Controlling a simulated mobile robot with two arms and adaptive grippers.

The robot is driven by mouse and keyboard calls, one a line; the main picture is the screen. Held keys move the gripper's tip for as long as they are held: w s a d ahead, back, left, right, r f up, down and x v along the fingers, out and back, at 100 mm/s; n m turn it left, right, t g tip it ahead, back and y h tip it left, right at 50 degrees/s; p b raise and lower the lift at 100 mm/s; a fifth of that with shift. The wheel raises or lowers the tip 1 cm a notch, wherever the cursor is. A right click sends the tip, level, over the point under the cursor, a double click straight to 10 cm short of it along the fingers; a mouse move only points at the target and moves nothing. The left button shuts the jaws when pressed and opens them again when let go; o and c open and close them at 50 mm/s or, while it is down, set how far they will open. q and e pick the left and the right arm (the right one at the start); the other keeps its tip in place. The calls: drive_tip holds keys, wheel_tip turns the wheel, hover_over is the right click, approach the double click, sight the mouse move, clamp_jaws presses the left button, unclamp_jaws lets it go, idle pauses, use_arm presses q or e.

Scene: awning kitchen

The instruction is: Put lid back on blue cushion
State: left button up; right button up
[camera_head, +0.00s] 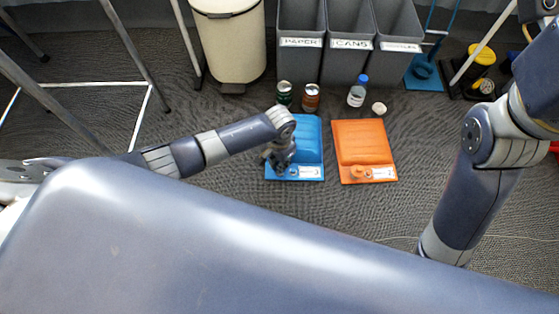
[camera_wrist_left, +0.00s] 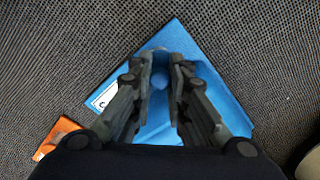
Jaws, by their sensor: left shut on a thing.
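The blue cushion (camera_head: 309,140) lies flat on the carpet, with a pale label strip along its near edge. My left gripper (camera_head: 279,160) is over its near left part. In the left wrist view, the blue cushion (camera_wrist_left: 205,45) fills the space beyond the fingers. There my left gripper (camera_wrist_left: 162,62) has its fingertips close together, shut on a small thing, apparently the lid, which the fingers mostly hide. Whether it touches the cushion's valve I cannot tell. My right arm comes in from the right; its gripper is out of view.
An orange cushion (camera_head: 364,145) lies to the right. Behind stand a green can (camera_head: 284,93), a brown can (camera_head: 311,97), a bottle (camera_head: 357,92) and a small white item (camera_head: 379,108). Grey bins (camera_head: 348,60) and a cream bin (camera_head: 230,45) line the back.

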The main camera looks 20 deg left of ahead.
use_arm(q)
drive_tip(key=o, duration=0.7)
drive_tip(key=shift+c, duration=0.2)
drive_tip(key=shift+o, duration=0.6)
drive_tip(key=o, duration=0.5)
drive_tip(key=shift+r, duration=0.1)
